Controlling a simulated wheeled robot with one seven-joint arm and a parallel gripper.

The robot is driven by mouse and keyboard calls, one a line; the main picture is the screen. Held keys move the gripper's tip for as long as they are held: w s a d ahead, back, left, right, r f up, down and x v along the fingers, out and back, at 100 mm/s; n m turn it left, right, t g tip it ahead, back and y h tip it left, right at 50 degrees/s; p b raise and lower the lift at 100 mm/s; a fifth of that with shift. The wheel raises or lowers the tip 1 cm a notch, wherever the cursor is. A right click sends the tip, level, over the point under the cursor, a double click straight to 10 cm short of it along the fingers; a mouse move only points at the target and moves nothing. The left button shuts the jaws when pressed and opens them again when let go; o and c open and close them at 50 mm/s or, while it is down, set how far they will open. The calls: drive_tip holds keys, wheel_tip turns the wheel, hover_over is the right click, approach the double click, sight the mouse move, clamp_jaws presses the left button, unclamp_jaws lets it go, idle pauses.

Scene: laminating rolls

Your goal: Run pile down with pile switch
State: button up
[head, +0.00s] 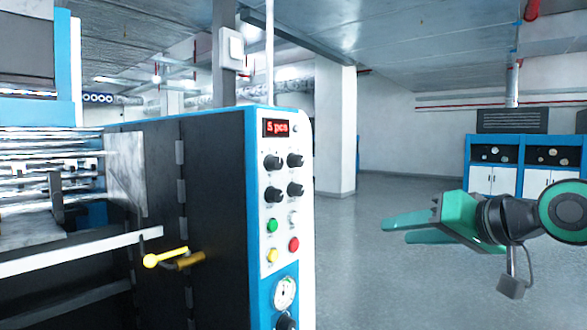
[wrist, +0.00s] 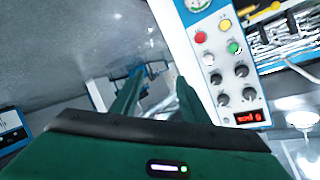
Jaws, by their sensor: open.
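A green button (head: 271,225), white button (head: 293,218), red button (head: 293,244) and yellow button (head: 271,255) follow. Labels are too small to read, so I cannot tell which control is the pile switch. My green gripper (head: 396,230) is open and empty, right of the panel and apart from it. The panel (wrist: 213,60) appears tilted in the wrist view.
A round gauge (head: 285,292) sits low on the panel, with another black knob (head: 286,322) below. A yellow-knobbed lever (head: 152,260) sticks out from the machine's dark side. A white column (head: 335,130) and blue-white cabinets (head: 493,180) stand behind. Grey floor (head: 370,275) is clear.

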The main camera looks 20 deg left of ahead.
sight(280, 163)
drive_tip(key=s+a+r+n+g+y, duration=0.1)
drive_tip(key=s+a+r+y, duration=0.2)
drive_tip(key=a+r, duration=0.35)
drive_tip(key=s+a+r+n+g+y, duration=0.1)
drive_tip(key=s+a+r+n+y, duration=0.15)
drive_tip(key=a+r+y, duration=0.35)
drive_tip(key=w+a, duration=0.1)
drive_tip(key=a, duration=0.2)
drive_tip(key=w+a+h, duration=0.1)
drive_tip(key=a, duration=0.2)
drive_tip(key=w+a+h, duration=0.1)
drive_tip(key=a, duration=0.1)
drive_tip(key=shift+a+f+m, duration=0.35)
drive_tip(key=shift+a, duration=0.05)
drive_tip(key=shift+w+a+h, duration=0.3)
drive_tip(key=shift+w+a, duration=0.15)
drive_tip(key=shift+a, duration=0.25)
